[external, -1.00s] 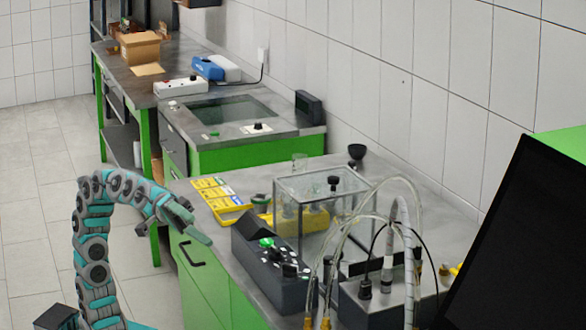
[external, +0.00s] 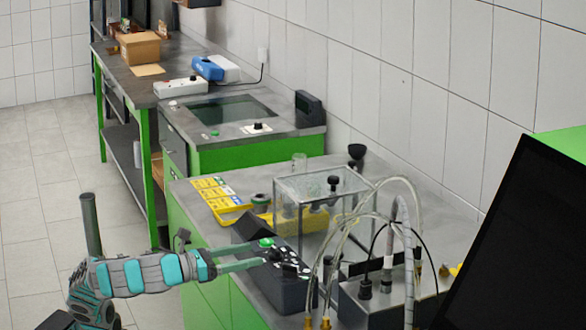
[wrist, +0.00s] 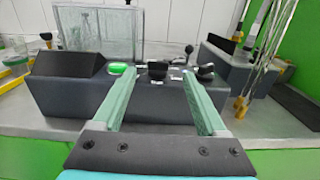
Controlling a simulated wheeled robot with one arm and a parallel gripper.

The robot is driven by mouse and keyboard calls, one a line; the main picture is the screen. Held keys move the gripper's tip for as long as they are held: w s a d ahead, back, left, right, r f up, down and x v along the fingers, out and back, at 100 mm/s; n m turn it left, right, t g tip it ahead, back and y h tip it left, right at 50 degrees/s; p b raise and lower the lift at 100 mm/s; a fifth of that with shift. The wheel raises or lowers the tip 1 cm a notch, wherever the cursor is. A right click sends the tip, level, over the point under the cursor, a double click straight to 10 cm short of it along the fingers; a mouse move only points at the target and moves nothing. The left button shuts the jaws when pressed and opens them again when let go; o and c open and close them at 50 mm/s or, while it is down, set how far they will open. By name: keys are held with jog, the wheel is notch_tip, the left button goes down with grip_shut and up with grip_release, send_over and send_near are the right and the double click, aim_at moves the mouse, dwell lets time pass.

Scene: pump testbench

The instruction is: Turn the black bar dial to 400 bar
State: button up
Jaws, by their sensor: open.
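A dark grey control box (external: 262,285) stands at the front edge of the workbench. Its sloped top carries a green button (wrist: 122,68) and two black knobs. One black knob (wrist: 157,68) shows between my fingers in the wrist view, beyond the tips. The other black knob (wrist: 205,72) lies just right of the right finger. I cannot tell which knob is the bar dial, and no scale is readable. My gripper (wrist: 157,76) is open and empty, its two green fingers pointing at the box. In the external view my gripper (external: 254,256) reaches the box from the left.
A clear tank (external: 322,190) stands behind the box. A pump block (external: 375,305) with upright hoses stands to the right. Yellow trays (external: 218,195) lie on the bench at the left. A black monitor (external: 520,240) fills the right foreground of the external view.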

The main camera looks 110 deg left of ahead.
aim_at(273, 251)
jog(key=x, duration=0.2)
jog(key=p+x, duration=0.1)
jog(key=x, duration=0.2)
jog(key=p+x, duration=0.1)
jog(key=x, duration=0.1)
jog(key=shift+w+a+f, duration=0.15)
jog(key=shift+a+f, duration=0.15)
jog(key=shift+f, duration=0.05)
grip_shut()
dwell(0.4)
